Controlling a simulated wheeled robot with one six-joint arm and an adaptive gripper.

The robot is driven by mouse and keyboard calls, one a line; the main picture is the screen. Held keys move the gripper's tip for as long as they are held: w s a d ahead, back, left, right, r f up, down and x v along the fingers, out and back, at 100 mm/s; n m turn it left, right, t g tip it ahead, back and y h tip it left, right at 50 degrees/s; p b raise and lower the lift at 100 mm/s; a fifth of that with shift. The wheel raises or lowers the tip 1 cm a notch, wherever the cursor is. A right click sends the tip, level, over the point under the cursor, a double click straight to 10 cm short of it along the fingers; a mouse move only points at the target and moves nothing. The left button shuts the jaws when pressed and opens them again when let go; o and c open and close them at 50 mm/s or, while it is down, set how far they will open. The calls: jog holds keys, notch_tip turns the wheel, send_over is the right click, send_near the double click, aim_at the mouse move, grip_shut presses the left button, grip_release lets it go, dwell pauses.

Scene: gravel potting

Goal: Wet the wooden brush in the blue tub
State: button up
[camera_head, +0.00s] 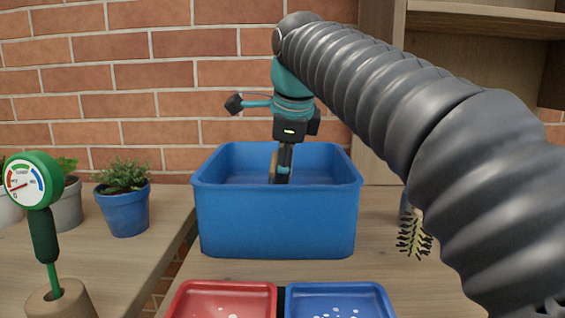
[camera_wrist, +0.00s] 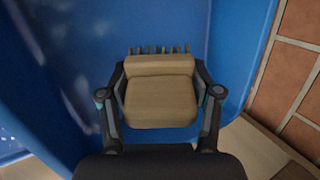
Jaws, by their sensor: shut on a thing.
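The blue tub (camera_head: 275,220) stands on the wooden bench in the middle of the head view. Its blue wall (camera_wrist: 70,40) fills much of the wrist view. My gripper (camera_head: 283,178) points down into the tub, its fingertips below the far rim. In the wrist view my gripper (camera_wrist: 160,93) is shut on the wooden brush (camera_wrist: 160,100), one finger on each side of the pale wooden block. A row of short bristles shows at the block's upper edge. In the head view only a sliver of the brush (camera_head: 273,166) shows. The front wall hides the tub's bottom; I cannot tell whether the bristles touch water.
A red tray (camera_head: 222,287) and a blue tray (camera_head: 335,289) with white bits lie in front of the tub. A green dial gauge (camera_head: 30,182) and potted plants (camera_head: 123,210) stand left. A bristly thing (camera_head: 414,236) is at right, beside my arm. A brick wall (camera_head: 90,100) is behind.

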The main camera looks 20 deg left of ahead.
jog(key=shift+r+p, duration=2.85)
jog(key=shift+r, duration=1.65)
jog(key=shift+r, duration=0.1)
jog(key=shift+r, duration=1.9)
